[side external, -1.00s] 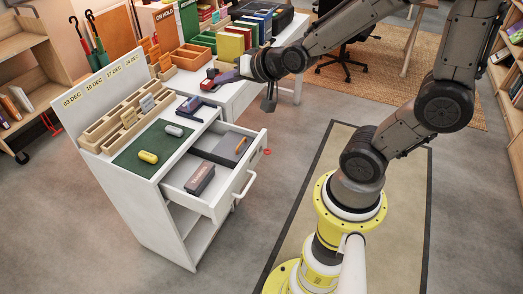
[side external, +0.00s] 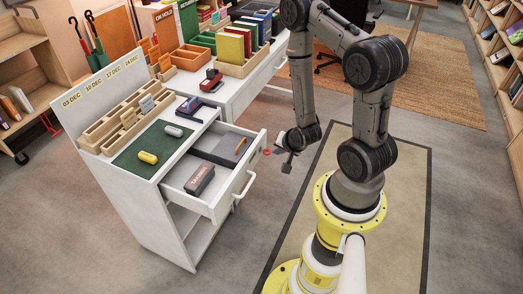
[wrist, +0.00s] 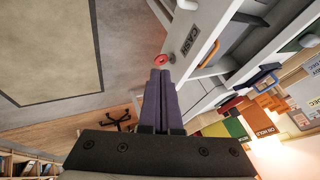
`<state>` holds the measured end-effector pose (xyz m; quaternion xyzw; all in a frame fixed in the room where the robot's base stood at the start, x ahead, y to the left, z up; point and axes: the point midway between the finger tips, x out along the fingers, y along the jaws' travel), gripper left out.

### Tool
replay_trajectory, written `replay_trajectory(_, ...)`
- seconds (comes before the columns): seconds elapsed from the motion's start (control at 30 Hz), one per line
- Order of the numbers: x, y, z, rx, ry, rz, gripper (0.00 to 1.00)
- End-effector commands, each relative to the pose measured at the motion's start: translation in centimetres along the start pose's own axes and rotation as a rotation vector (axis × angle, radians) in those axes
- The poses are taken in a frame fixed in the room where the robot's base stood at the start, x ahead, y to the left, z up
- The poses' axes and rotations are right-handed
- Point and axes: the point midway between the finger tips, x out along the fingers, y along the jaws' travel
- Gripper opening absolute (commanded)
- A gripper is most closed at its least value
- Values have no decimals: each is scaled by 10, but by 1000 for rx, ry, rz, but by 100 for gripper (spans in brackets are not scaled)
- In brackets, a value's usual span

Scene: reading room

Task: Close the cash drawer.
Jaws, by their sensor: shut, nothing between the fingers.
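The cash drawer (side external: 213,207) is pulled out of the white cabinet (side external: 140,205) and stands open. Its front has a white bar handle (side external: 245,187). In the wrist view the drawer front (wrist: 178,62) shows a CASH label. A small red ring (side external: 266,152) is at the drawer front's far end; it also shows in the wrist view (wrist: 160,60). My gripper (side external: 278,149) is shut and empty, out in front of the drawer near the ring. Its purple fingers (wrist: 160,72) point toward the ring in the wrist view. I cannot tell whether they touch anything.
A dark box (side external: 199,180) and a grey tray (side external: 212,151) lie in the drawer. A green mat (side external: 145,160) and wooden card trays (side external: 120,122) are on the cabinet top. A white desk (side external: 235,98) adjoins behind. Floor in front of the drawer is clear.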

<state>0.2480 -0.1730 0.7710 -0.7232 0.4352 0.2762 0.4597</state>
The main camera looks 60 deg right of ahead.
Motion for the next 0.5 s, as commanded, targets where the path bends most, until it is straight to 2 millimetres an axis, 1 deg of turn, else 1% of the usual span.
replay_trajectory(0.03,9,1,0,0,-1,2,0)
replay_trajectory(0.4,66,0,0,-1,0,0,0)
replay_trajectory(0.43,69,-2,0,-2,0,-2,0)
replay_trajectory(0.5,73,-15,0,-6,0,-6,0)
